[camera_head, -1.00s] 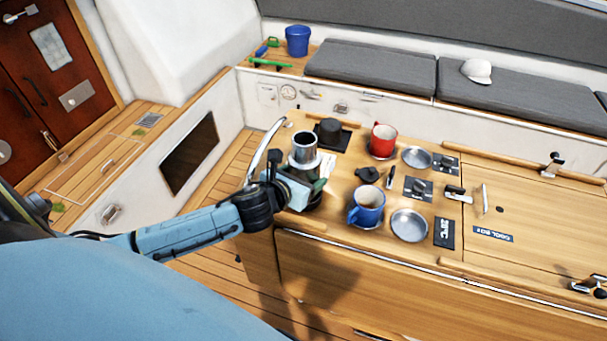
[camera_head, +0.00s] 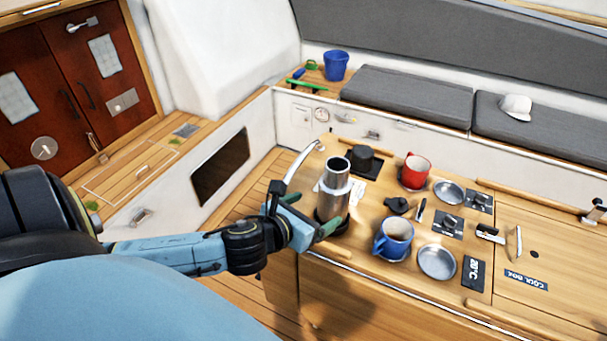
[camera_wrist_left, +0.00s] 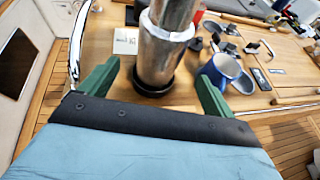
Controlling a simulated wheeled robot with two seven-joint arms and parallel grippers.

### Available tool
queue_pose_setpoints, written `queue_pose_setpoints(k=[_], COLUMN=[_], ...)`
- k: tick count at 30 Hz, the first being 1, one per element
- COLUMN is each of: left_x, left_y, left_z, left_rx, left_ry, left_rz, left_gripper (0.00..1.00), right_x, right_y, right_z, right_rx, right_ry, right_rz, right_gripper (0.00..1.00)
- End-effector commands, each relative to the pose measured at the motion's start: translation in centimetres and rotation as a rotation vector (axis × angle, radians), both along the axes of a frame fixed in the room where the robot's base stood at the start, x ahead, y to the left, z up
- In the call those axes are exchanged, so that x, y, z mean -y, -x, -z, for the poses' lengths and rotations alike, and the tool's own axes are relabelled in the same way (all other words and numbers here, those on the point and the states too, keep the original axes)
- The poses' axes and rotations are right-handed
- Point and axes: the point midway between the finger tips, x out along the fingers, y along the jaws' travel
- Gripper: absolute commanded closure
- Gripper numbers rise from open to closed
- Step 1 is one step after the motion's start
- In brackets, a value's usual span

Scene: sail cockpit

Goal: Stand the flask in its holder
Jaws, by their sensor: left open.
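The steel flask (camera_head: 333,197) stands upright on the near left part of the wooden counter, with a pale collar around its middle. Its lower end is in the black round holder (camera_head: 331,225). In the left wrist view the flask (camera_wrist_left: 162,55) rises from the black holder (camera_wrist_left: 152,86); how deep it sits is hard to see. My left gripper (camera_head: 307,212) is open, on the near left side of the flask. In the wrist view its green fingers (camera_wrist_left: 157,76) are spread to either side of the flask base, with gaps visible. My right gripper is not in view.
The front edge is close below.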

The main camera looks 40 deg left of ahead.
Motion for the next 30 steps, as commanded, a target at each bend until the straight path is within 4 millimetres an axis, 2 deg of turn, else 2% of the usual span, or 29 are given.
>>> queue_pose_setpoints(k=[3, 9, 27, 30], left_x=[0.0, 0.0, 0.0, 0.0], left_y=[1.6, 2.8, 2.9, 3.1], left_z=[-0.6, -1.2, -1.3, -1.1], left_rx=[-0.001, -0.001, 0.001, -0.008], left_ry=[-0.002, 0.0, 0.001, 0.049], left_rz=[0.001, -0.001, -0.002, -0.034], left_gripper=[0.11, 0.11, 0.11, 0.11], right_x=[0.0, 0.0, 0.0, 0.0], right_y=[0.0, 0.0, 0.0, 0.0], right_z=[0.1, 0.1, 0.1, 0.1], right_rx=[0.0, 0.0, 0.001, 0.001], right_ry=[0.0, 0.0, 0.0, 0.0], right_rz=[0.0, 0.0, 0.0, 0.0], right_gripper=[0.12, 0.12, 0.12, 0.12])
